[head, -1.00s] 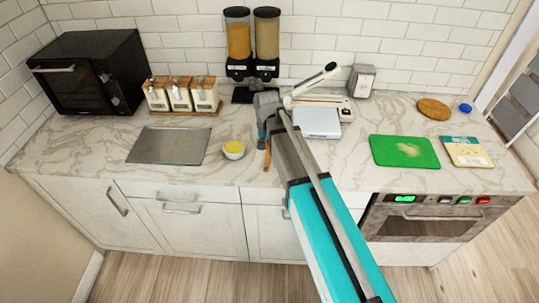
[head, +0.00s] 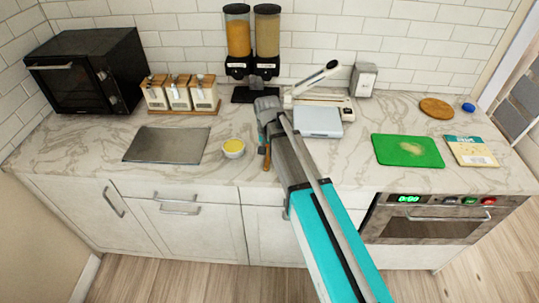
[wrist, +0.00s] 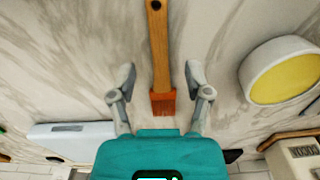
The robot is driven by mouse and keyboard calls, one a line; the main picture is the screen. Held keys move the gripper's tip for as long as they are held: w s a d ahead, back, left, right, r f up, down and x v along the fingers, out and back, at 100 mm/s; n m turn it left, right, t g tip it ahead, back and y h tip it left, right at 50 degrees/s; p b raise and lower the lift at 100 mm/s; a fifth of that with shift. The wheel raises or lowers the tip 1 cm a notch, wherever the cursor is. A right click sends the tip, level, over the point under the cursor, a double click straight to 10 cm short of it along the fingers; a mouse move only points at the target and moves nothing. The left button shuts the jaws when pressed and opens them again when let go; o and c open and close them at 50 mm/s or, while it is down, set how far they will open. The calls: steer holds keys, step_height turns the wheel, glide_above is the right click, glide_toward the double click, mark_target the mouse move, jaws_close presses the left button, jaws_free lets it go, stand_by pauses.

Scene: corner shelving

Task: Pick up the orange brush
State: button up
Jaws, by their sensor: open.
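The orange brush (wrist: 162,98) lies on the marble counter, with a wooden handle and an orange head. In the wrist view its head sits between the two fingers of my gripper (wrist: 160,80), and the handle runs up out of the picture. My gripper is open, a finger on each side of the brush, with a visible gap on both sides. In the head view only the brush's handle (head: 267,158) shows beside my arm; its head is hidden behind the arm and gripper.
A small white bowl with yellow contents (head: 233,148) stands just left of the brush. A white scale (head: 318,121) is close on the right. A grey tray (head: 166,145) lies farther left, a green board (head: 407,151) farther right. Dispensers (head: 238,42) stand behind.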

steer(key=shift+f+b, duration=0.7)
steer(key=shift+f, duration=0.25)
steer(key=shift+f, duration=0.25)
stand_by(0.5)
steer(key=shift+s, duration=0.15)
jaws_close()
